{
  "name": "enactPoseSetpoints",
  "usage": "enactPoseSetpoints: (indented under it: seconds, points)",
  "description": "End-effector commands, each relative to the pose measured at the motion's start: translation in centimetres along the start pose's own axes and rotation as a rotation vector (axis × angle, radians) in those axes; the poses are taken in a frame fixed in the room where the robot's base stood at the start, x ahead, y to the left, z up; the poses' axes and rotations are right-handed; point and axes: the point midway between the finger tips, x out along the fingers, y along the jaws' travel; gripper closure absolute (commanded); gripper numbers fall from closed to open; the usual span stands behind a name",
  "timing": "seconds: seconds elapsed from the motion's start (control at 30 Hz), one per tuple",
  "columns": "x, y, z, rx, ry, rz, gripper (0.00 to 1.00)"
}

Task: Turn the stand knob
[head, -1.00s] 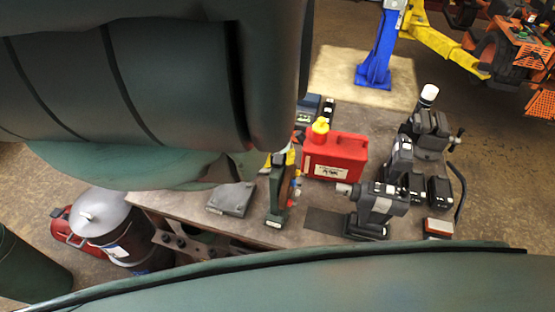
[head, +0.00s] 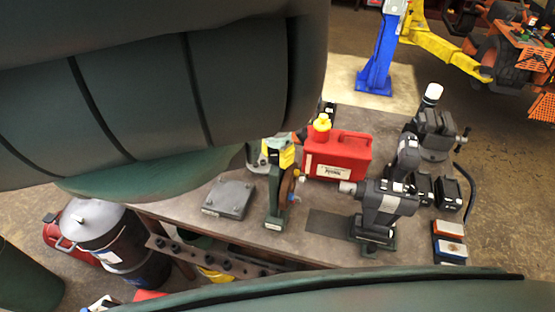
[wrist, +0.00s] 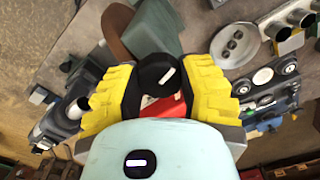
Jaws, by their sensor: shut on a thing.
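The stand is a narrow green upright (head: 274,198) with a brown disc (head: 288,187) on its right side, on the workbench in the head view. In the wrist view a dark rounded knob (wrist: 154,74) with a white mark sits between my yellow finger pads, next to a grey-green block (wrist: 152,28). My gripper (wrist: 157,85) is shut on this knob. In the head view my gripper (head: 280,153) is at the top of the stand. The knob is hidden there, and its turn angle cannot be told.
A red canister (head: 337,158) stands close right of the stand. A grey flat box (head: 229,198) lies to the left. Bare bench (head: 325,228) shows in front of the canister.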

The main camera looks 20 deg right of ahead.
Motion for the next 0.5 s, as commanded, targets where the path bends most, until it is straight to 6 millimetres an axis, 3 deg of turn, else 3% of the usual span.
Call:
enactPoseSetpoints:
  seconds: [0.5]
  points:
    - [0.19,-0.17,0.01,0.490,0.003,-0.003,0.97]
